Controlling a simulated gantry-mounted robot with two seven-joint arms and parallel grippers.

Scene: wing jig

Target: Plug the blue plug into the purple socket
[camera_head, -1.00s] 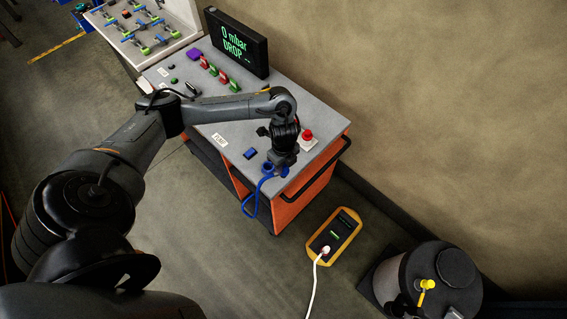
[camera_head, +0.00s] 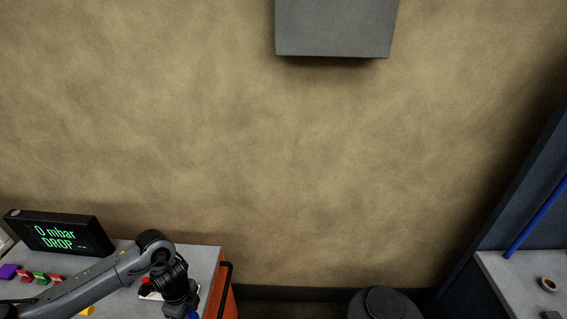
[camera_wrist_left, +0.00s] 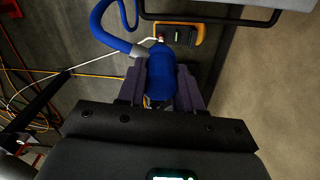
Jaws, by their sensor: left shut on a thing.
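The blue plug (camera_wrist_left: 161,76) is a thick blue cylinder with a blue hose curving away to the upper left in the left wrist view. My left gripper (camera_wrist_left: 160,92) is shut on it, with a dark finger on each side. In the head view my left gripper (camera_head: 183,308) is low at the right end of the cart top, with its tips cut off by the bottom edge; only a sliver of blue shows there. A purple block (camera_head: 9,271) sits at the cart's left; I cannot tell whether it is the socket. My right gripper is out of view.
The cart (camera_head: 205,262) carries a black display (camera_head: 60,233) reading "0 mbar DROP" and red and green parts. A grey box (camera_head: 335,28) is on the bare wall above. A dark round drum (camera_head: 385,303) and a grey bench (camera_head: 510,290) stand to the right.

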